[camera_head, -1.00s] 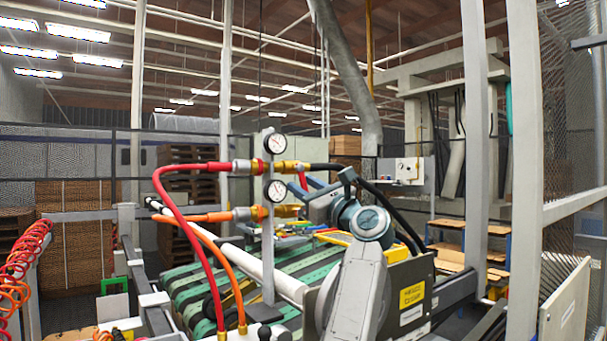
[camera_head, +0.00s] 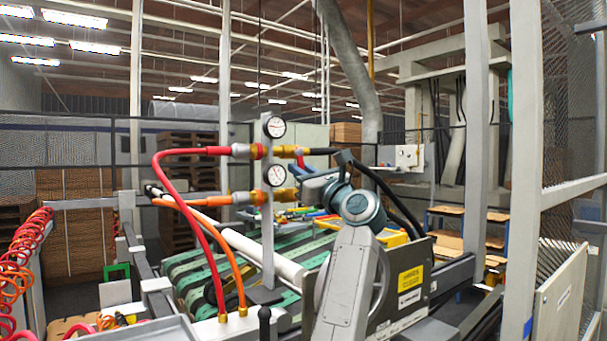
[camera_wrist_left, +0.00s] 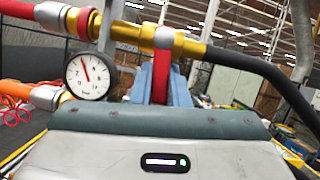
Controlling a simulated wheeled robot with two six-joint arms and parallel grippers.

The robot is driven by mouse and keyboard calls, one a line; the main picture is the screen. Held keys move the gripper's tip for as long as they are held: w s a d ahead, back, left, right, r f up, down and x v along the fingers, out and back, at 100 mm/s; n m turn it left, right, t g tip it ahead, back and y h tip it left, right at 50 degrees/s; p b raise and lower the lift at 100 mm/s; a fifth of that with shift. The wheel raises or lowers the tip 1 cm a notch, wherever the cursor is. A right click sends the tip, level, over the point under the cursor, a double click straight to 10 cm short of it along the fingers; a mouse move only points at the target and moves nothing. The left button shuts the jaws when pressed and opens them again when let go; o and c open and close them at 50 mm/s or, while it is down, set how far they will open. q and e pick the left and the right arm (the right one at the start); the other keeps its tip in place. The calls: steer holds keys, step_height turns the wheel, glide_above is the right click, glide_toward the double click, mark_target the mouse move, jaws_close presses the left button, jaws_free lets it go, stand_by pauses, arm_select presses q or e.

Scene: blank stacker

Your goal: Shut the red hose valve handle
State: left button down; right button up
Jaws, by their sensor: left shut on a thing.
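In the left wrist view the handle (camera_wrist_left: 162,76) stands upright below a silver cap on the brass pipe (camera_wrist_left: 140,33). My left gripper (camera_head: 303,170) reaches it from the lower right, its blue fingers (camera_wrist_left: 163,85) on either side of the handle and shut on it. The handle's lower end is hidden by the gripper body. My right gripper is not in view.
Two round gauges (camera_head: 274,127) stand on a grey post by the fittings. An orange hose (camera_head: 205,201) runs below the red one, and a black hose (camera_head: 385,190) curves off right. A green slatted conveyor (camera_head: 200,275) lies behind. A grey post (camera_head: 525,170) stands at right.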

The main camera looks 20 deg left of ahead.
arm_select(q)
steer(key=shift+s+a+m+t+h, duration=0.1)
steer(key=shift+s+m+t+h, duration=0.2)
steer(key=shift+m, duration=0.45)
steer(key=shift+w+a+m+t+h, duration=0.1)
steer(key=shift+m+t, duration=0.3)
steer(key=shift+m, duration=0.35)
steer(key=c, duration=1.4)
jaws_free()
steer(key=shift+a, duration=0.1)
steer(key=b+v, duration=1.1)
steer(key=b, duration=1)
steer(key=shift+b, duration=0.35)
